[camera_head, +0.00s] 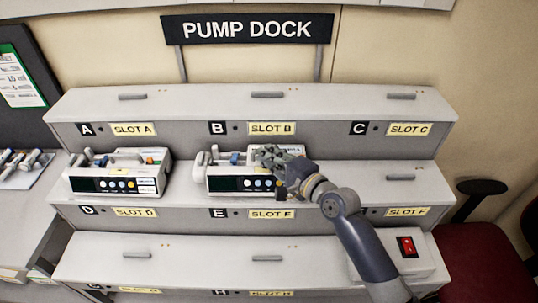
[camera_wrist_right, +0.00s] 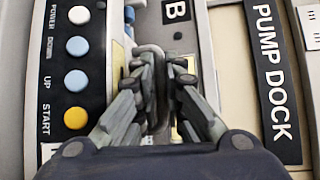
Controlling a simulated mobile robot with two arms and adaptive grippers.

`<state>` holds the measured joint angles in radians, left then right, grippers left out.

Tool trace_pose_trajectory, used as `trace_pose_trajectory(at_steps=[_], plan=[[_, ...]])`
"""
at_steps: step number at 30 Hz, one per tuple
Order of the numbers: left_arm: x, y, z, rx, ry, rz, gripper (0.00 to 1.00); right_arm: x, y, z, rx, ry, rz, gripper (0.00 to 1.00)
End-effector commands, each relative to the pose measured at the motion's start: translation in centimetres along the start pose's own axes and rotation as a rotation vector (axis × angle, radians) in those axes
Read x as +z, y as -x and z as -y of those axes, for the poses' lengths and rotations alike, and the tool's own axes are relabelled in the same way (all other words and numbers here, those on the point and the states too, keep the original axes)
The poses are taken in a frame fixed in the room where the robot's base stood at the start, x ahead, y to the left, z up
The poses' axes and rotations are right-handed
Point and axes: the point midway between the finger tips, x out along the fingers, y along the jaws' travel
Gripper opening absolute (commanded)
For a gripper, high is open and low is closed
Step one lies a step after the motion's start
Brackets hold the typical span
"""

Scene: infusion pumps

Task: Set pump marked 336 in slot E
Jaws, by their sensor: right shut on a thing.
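A white pump (camera_head: 240,186) with a dark front panel and round buttons is on the middle shelf above the SLOT E label (camera_head: 270,214). My right gripper (camera_head: 272,162) is over its right part and is shut on its grey handle. The right wrist view shows the fingers (camera_wrist_right: 160,85) closed around the handle (camera_wrist_right: 154,52), beside the front panel (camera_wrist_right: 72,60) with blue and yellow buttons. I cannot read the number 336 on it, and cannot tell whether its base touches the shelf. My left gripper is not in view.
Another similar pump (camera_head: 112,184) is above the SLOT D label (camera_head: 136,212). The shelf above SLOT F (camera_head: 407,212) shows no pump behind my right arm. The top shelf (camera_head: 190,105) and visible bottom shelf (camera_head: 200,246) are clear. A red switch (camera_head: 407,246) is at lower right.

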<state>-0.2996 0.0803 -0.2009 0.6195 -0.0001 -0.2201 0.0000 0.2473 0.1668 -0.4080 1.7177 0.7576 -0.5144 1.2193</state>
Motion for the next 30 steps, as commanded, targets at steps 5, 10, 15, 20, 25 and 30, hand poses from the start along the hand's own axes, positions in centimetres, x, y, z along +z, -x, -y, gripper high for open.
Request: trace_pose_trajectory(at_steps=[5,10,15,20,25,30], plan=[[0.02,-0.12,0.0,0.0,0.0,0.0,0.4,0.0,-0.03,0.33,-0.012,0.0,0.0,0.0],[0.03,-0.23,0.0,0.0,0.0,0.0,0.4,-0.02,-0.06,0.16,-0.012,0.0,0.0,0.0],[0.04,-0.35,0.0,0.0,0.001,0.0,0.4,-0.05,-0.08,-0.02,-0.012,0.0,0.0,0.0],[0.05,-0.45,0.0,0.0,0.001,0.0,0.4,-0.07,-0.11,-0.18,-0.011,0.0,0.0,0.0],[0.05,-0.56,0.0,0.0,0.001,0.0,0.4,-0.09,-0.13,-0.35,-0.011,0.0,0.0,0.0],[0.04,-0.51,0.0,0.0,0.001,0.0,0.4,-0.09,-0.13,-0.39,-0.009,0.0,0.0,0.33]])
